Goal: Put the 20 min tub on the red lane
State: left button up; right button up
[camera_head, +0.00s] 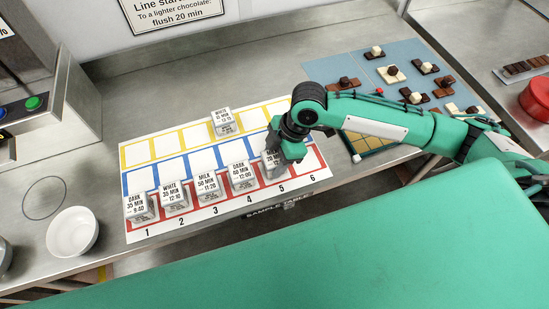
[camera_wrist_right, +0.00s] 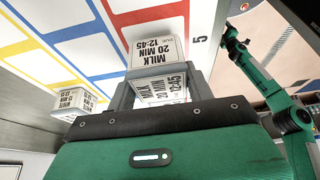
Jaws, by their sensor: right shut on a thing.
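The 20 min tub (camera_head: 272,161) is a small grey tub with a white label; in the right wrist view the tub (camera_wrist_right: 160,88) reads "MILK 20 MIN 12:45". My right gripper (camera_head: 287,153) is shut on it. The tub is over or on the red lane (camera_head: 308,158) at column 5; I cannot tell whether its base touches the sheet. The gripper hides part of the tub and cell. My left gripper is not in view.
Labelled tubs fill red columns 1 to 4, with the dark tub (camera_head: 241,176) at 4. A white tub (camera_head: 223,122) stands on the yellow lane (camera_head: 137,151). The blue lane (camera_head: 138,180) looks mostly clear. A white bowl (camera_head: 73,232) is left; chocolates lie on a blue mat (camera_head: 335,68).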

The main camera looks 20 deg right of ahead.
jog(key=shift+f, duration=0.65)
jog(key=shift+f, duration=0.1)
jog(key=o, duration=1)
jog(key=b+v, duration=0.2)
jog(key=v, duration=1)
jog(key=shift+s, duration=0.1)
